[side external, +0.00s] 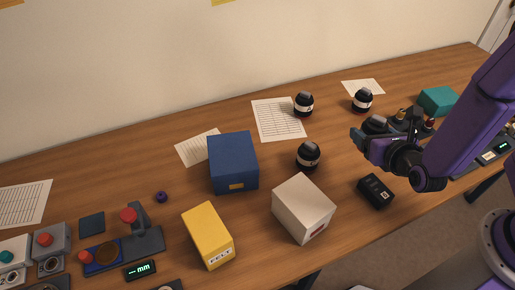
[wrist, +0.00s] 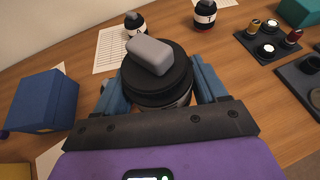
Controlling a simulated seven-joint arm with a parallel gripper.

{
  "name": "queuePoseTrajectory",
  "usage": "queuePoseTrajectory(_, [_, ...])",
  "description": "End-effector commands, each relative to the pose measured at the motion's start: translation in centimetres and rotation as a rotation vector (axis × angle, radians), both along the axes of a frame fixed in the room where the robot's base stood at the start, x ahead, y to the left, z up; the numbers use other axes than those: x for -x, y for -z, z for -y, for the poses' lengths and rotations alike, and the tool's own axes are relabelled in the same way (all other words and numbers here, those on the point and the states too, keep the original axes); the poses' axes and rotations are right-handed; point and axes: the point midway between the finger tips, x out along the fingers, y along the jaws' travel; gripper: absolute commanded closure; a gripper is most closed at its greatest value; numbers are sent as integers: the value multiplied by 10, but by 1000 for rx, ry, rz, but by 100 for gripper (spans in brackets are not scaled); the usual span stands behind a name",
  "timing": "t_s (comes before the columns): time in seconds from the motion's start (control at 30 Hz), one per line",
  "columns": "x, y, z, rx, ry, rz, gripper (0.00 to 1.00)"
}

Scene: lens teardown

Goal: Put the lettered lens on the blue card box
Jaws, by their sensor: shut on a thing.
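My gripper (side external: 368,136) is shut on a black lens with a grey block-like top (wrist: 152,56); its blue fingers press both sides in the wrist view. The held lens seems to be above the table, and no letter on it is readable. The blue card box (side external: 233,163) stands to the left of my gripper, also at the left of the wrist view (wrist: 42,103), with its top bare. Other black-and-white lenses stand at the back (side external: 303,104), back right (side external: 362,100) and beside the blue box (side external: 308,155).
A white box (side external: 303,208) and yellow FELT box (side external: 208,235) stand in front. A small black box (side external: 375,191) lies below my gripper. A teal box (side external: 437,101) is at the right. Papers (side external: 278,120) lie at the back; devices (side external: 125,240) fill the left front.

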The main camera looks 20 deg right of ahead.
Motion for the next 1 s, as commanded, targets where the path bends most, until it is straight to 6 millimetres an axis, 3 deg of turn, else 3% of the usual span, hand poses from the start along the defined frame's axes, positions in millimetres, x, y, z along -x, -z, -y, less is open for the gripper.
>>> queuePoseTrajectory(0.1, [-15, -11, -42, -8, -53, 1, 84])
queuePoseTrajectory(0.5, [-43, -58, -165, -7, -220, 15, 84])
queuePoseTrajectory(0.63, [-46, -71, -191, -3, -256, 23, 84])
queuePoseTrajectory(0.8, [-49, -80, -207, 0, -278, 28, 84])
queuePoseTrajectory(1.0, [-67, -71, -223, 3, -280, 28, 84])
